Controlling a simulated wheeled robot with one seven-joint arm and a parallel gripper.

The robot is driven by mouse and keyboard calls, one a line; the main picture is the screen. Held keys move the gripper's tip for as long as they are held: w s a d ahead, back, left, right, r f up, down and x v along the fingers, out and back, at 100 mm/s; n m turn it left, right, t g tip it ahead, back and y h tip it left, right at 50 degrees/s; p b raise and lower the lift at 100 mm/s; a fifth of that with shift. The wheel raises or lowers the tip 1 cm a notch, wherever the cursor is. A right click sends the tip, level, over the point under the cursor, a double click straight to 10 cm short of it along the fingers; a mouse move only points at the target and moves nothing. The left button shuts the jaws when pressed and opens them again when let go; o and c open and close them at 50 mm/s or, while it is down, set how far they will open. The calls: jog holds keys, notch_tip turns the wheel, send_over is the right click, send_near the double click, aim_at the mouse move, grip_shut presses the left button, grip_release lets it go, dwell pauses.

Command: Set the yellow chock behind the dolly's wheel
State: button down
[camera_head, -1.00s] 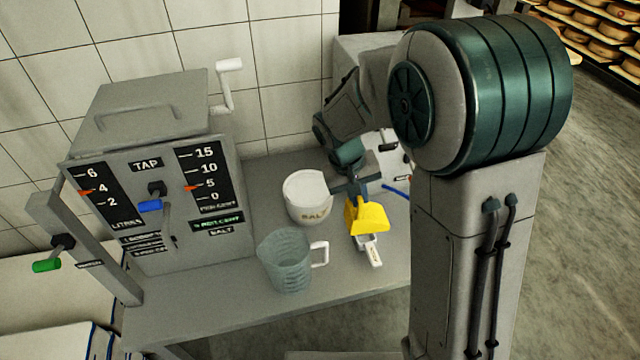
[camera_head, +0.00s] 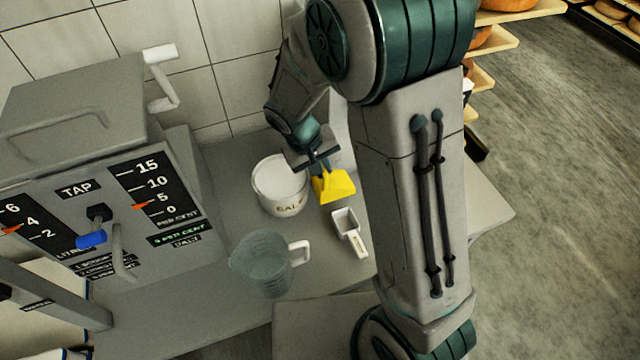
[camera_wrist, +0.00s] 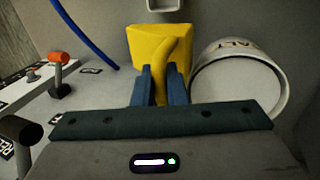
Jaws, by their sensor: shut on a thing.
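The yellow chock (camera_head: 332,186) is between the fingers of my gripper (camera_head: 318,164), which is shut on it. In the wrist view the chock (camera_wrist: 160,50) sits beyond the blue fingertips of my gripper (camera_wrist: 159,84), its handle between them. The chock is close beside the white salt tub (camera_head: 280,187); it appears held above the grey bench, though I cannot tell how high. The dolly and its wheel are not recognisable in either view.
A white scoop (camera_head: 350,232) and a clear measuring jug (camera_head: 264,264) stand on the grey bench (camera_head: 225,165). The tap machine (camera_head: 100,190) is at the left. Shelves with cheese wheels (camera_head: 508,5) are at the upper right. Open floor (camera_head: 560,190) lies right.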

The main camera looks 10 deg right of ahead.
aim_at(319, 181)
notch_tip(319, 181, down, 7)
jog(key=shift+r, duration=0.1)
dwell(0.3)
jog(key=c, duration=1.5)
grip_release()
jog(key=shift+o, duration=0.2)
